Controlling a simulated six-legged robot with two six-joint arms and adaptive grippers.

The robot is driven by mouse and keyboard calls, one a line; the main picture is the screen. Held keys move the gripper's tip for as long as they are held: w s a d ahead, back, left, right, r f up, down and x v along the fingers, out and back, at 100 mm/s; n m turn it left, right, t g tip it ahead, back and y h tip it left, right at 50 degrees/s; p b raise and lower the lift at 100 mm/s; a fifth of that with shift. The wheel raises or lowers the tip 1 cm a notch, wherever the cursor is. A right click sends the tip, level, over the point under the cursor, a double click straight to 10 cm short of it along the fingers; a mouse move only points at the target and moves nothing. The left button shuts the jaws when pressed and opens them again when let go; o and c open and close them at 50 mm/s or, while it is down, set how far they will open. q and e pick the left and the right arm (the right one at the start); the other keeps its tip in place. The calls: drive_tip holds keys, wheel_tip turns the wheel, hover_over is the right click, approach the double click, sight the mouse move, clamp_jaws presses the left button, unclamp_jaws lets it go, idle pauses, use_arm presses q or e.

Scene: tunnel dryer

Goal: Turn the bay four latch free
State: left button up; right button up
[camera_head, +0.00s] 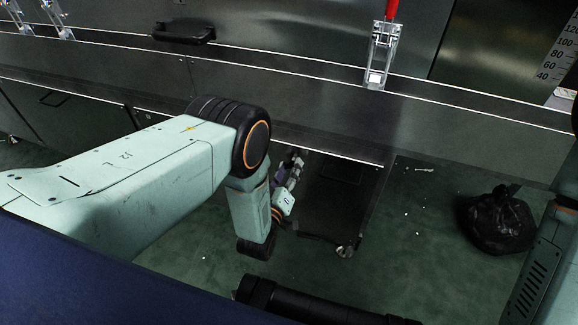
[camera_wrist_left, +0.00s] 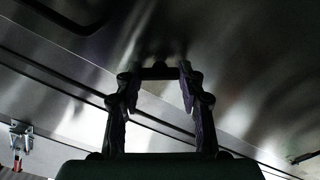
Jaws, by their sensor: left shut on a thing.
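A clear-bodied latch (camera_head: 378,68) with a red handle (camera_head: 392,10) pointing up stands on the long metal ledge at upper right. Two similar latches (camera_head: 57,20) stand at far upper left. I cannot read which is bay four. In the left wrist view a small latch with a red handle (camera_wrist_left: 20,142) shows at lower left. My left gripper (camera_head: 296,160) is below the ledge's lower edge, partly hidden by my arm. In the left wrist view its fingers (camera_wrist_left: 160,90) are shut on a dark bar (camera_wrist_left: 160,72) that I cannot identify. My right gripper is not in view.
A dark pull handle (camera_head: 183,33) is on the upper panel. A dark wheeled cart (camera_head: 335,205) stands under the ledge beside my left gripper. A black bag (camera_head: 497,220) sits on the green floor at right. The floor between them is mostly clear, with small white scraps.

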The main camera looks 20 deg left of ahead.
use_arm(q)
drive_tip(key=n+p, duration=0.1)
drive_tip(key=n, duration=0.4)
drive_tip(key=shift+n, duration=0.3)
drive_tip(key=n+p, duration=0.1)
drive_tip(key=n, duration=0.3)
drive_tip(key=shift+n, duration=0.4)
drive_tip(key=shift+d+n, duration=0.1)
drive_tip(key=shift+n, duration=0.2)
drive_tip(key=o, duration=1.2)
drive_tip(key=shift+c, duration=0.2)
drive_tip(key=shift+s, duration=0.1)
drive_tip(key=s, duration=1.2)
drive_tip(key=shift+a, duration=0.3)
drive_tip(key=shift+w+p, duration=0.1)
drive_tip(key=shift+p, duration=0.2)
